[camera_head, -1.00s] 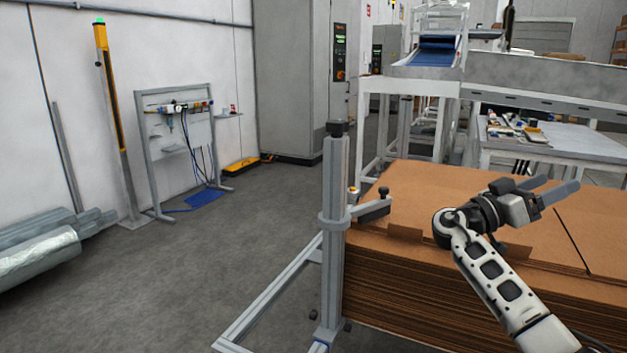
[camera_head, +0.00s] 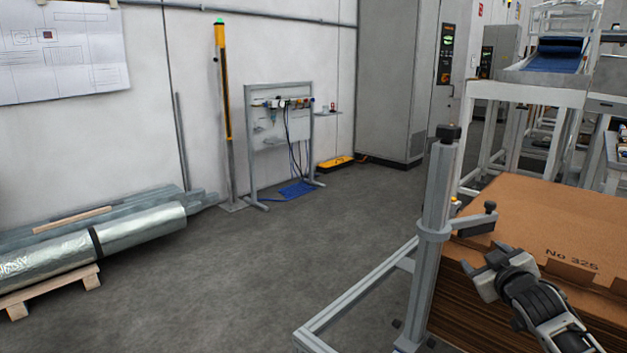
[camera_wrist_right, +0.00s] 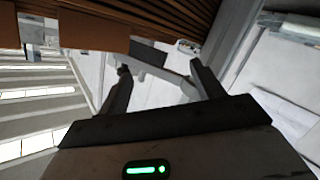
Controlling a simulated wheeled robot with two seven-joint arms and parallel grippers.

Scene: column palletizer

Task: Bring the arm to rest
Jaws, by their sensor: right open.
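My right gripper (camera_head: 487,262) is at the lower right of the head view, in front of the near left corner of the cardboard stack (camera_head: 535,215). Its fingers point up and left, toward the grey post (camera_head: 436,220). In the right wrist view its two fingers (camera_wrist_right: 160,85) stand wide apart with nothing between them. The cardboard layers (camera_wrist_right: 180,15) cross the top of that view. My left arm and gripper do not show.
The grey post stands on a floor frame (camera_head: 350,300) beside the stack. A roll of silver film (camera_head: 140,235) lies on a small wooden pallet at the left. A panel stand (camera_head: 280,135) is near the wall. The grey floor between is clear.

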